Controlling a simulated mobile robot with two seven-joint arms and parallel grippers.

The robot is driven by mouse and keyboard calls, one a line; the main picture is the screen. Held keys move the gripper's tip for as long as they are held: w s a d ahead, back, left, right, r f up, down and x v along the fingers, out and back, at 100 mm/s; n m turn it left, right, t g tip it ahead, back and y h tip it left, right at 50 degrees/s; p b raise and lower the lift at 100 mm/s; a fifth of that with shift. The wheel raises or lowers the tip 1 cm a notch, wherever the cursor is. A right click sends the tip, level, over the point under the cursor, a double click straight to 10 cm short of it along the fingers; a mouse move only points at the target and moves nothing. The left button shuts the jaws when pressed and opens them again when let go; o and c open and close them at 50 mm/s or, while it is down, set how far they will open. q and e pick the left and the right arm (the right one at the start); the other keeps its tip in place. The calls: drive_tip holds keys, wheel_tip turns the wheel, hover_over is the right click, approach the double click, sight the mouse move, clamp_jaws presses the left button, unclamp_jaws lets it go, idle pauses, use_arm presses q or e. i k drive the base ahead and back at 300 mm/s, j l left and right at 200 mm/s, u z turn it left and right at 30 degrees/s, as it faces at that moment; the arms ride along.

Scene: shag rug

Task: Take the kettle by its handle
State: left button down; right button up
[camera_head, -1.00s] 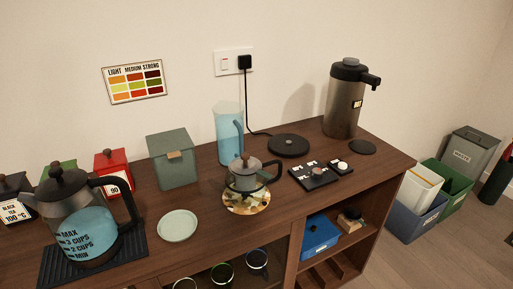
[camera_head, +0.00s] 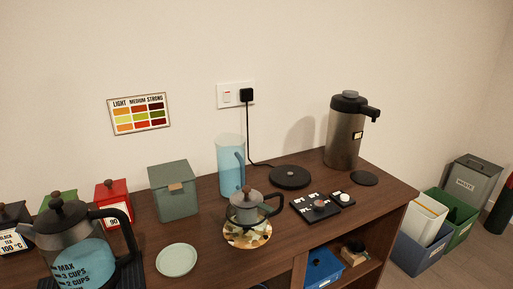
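The kettle (camera_head: 72,245) stands at the lower left of the head view. It is glass with a dark lid and spout, holds blue water, and carries the marks "MAX", "3 CUPS" and "2 CUPS". Its black handle (camera_head: 131,238) curves out on the right side. It stands on a black ribbed mat (camera_head: 136,276), and its bottom is cut off by the picture edge. A smaller glass teapot (camera_head: 244,209) with a black handle stands on a round patterned trivet further right. Neither of my grippers is in view.
A pale saucer (camera_head: 177,260) lies right of the kettle. Red (camera_head: 113,198) and green canisters (camera_head: 173,190) stand behind it. A blue-water jug (camera_head: 230,165), round black base (camera_head: 290,177) and steel flask (camera_head: 344,133) stand further right. Bins (camera_head: 428,225) stand on the floor at right.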

sight(82, 255)
drive_tip(key=u, duration=1.3)
